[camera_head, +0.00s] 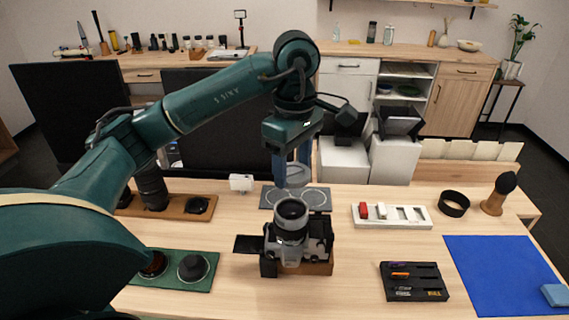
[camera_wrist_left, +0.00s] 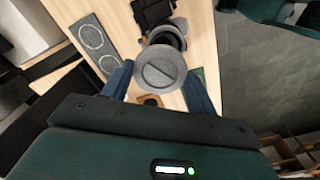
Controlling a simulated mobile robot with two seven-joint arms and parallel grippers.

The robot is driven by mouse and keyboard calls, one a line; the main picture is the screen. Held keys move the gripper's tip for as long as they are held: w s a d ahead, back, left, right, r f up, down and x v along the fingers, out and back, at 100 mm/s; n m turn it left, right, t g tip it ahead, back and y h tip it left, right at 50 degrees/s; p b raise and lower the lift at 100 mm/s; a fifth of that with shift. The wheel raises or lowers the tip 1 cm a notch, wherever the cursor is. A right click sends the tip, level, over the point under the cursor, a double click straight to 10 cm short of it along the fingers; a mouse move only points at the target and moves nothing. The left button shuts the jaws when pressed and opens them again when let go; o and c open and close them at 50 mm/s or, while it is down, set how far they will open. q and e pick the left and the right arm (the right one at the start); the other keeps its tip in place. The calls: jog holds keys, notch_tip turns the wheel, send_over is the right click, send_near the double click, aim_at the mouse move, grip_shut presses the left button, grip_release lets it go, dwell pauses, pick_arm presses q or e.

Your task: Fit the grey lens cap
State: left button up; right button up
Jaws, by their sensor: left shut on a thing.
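The grey lens cap (camera_head: 297,175) is a light disc between the fingertips of my left gripper (camera_head: 293,172). In the left wrist view the cap (camera_wrist_left: 160,72) shows its face with a slot line across it, and my left gripper (camera_wrist_left: 158,88) has a finger on either side. The gripper is shut on the cap and holds it above the table, behind and above the camera's lens in the head view. The camera (camera_head: 318,232) sits on a wooden block with its silver lens (camera_head: 291,216) pointing up, its top dark and uncovered. My right gripper is not in view.
A grey mat with ring outlines (camera_head: 267,201) lies behind the camera. A wooden tray (camera_head: 172,209) and a green mat (camera_head: 207,280) with dark round pieces are left. A white tray (camera_head: 391,222), black organiser (camera_head: 414,282), black ring (camera_head: 454,204) and blue mat (camera_head: 495,270) are right.

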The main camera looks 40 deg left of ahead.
aim_at(292, 175)
pick_arm(q)
jog(key=shift+s+d+r, duration=0.25)
jog(key=shift+s+r, duration=0.2)
jog(key=shift+s, duration=0.05)
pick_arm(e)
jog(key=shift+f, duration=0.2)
pick_arm(q)
jog(key=shift+a+f, duration=0.1)
jog(key=shift+f+b, duration=0.5)
jog(key=shift+b, duration=0.1)
notch_tip(292, 175, down, 4)
jog(key=b, duration=0.3)
jog(key=shift+r, duration=0.25)
jog(key=shift+f+b, duration=0.6)
jog(key=shift+b, duration=0.05)
jog(key=shift+f+b, duration=0.35)
jog(key=shift+f, duration=0.1)
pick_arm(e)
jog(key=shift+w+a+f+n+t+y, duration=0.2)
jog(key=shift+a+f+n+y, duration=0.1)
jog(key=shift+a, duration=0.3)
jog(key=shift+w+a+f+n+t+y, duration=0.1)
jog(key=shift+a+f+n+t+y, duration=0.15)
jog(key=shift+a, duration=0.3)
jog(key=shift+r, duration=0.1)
